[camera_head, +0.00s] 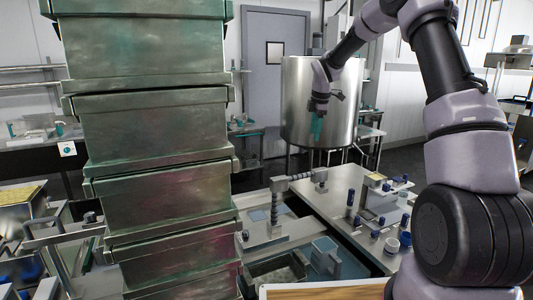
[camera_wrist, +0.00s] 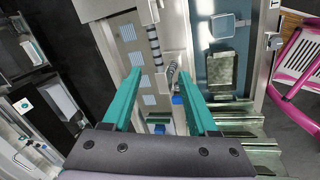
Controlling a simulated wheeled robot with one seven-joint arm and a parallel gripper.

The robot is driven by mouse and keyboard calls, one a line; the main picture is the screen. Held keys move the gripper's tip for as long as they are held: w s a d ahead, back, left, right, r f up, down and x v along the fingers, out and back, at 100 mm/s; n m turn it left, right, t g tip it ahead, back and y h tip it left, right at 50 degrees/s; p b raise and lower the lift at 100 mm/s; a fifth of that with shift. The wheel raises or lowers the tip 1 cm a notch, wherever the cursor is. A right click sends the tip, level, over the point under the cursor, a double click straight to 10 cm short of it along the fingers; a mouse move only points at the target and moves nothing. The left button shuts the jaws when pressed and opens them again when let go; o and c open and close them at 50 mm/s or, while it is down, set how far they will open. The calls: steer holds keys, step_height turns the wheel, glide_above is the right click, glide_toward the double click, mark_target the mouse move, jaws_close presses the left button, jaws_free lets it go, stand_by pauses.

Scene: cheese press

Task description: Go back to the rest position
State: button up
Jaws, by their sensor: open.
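My gripper (camera_head: 317,128) hangs from my raised arm above the work table, in front of a large steel vat. In the wrist view my gripper (camera_wrist: 160,98) shows two teal fingers spread wide apart with nothing between them. The bench with its fittings lies well below the fingers. The fingers touch nothing that I can see.
A tall stack of greenish metal boxes (camera_head: 155,130) stands close on the left. The steel vat (camera_head: 300,105) is behind. The steel table (camera_head: 345,195) carries blue-handled fittings and small cups. A pink chair-like frame (camera_wrist: 300,60) is at the right of the wrist view.

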steer(key=s+d+r+m+t, duration=0.2)
steer(key=s+r+m, duration=0.9)
steer(key=s+r, duration=0.8)
steer(key=s+f+m+t+y, duration=0.1)
steer(key=s+m+t, duration=0.1)
steer(key=s+m, duration=1)
steer(key=s+d, duration=0.1)
steer(key=s, duration=1)
steer(key=shift+y, duration=0.3)
steer(key=shift+w, duration=0.1)
